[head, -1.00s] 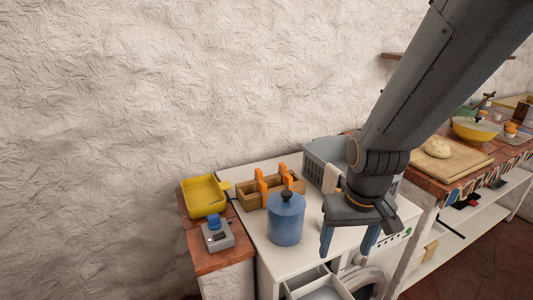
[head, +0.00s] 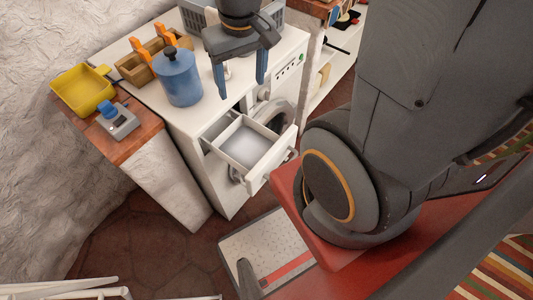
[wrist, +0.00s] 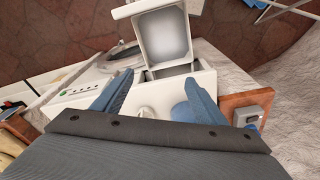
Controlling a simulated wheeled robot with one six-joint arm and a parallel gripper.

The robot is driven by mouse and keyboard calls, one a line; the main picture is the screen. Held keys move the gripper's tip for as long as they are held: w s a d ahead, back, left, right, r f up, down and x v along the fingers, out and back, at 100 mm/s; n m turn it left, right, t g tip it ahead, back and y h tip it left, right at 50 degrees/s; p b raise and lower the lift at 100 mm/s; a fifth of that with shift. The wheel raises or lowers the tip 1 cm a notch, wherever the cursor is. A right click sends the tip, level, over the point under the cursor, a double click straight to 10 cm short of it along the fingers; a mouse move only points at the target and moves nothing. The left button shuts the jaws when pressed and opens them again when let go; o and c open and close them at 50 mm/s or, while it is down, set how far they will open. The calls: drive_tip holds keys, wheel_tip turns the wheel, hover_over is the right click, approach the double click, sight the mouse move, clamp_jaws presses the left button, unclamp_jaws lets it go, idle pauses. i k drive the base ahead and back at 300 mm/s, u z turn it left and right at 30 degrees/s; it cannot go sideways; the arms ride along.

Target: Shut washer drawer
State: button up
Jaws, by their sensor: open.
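The washer (head: 232,197) is a white machine with a round door and a control panel with green buttons. Its drawer (head: 270,166) is pulled out at the upper front, an open box with a pale inside. In the wrist view the drawer (wrist: 142,38) sticks out toward the top of the picture, beyond the fingers. My gripper (head: 240,84) is above the washer top near its front edge, behind and above the drawer, apart from it. Its two blue fingers are spread and empty; they also frame the lower middle of the wrist view (wrist: 150,92).
A blue lidded canister (head: 178,78), a wooden caddy with orange handles (head: 135,68) and a grey basket (head: 197,14) stand on the washer. A yellow tray (head: 82,92) and a small grey device (head: 118,122) sit on the brick-topped counter at left. Floor before the washer's left is free.

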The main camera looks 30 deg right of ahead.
sight(252, 148)
drive_tip(key=z, duration=0.35)
drive_tip(key=k, duration=0.9)
drive_tip(key=u, duration=0.45)
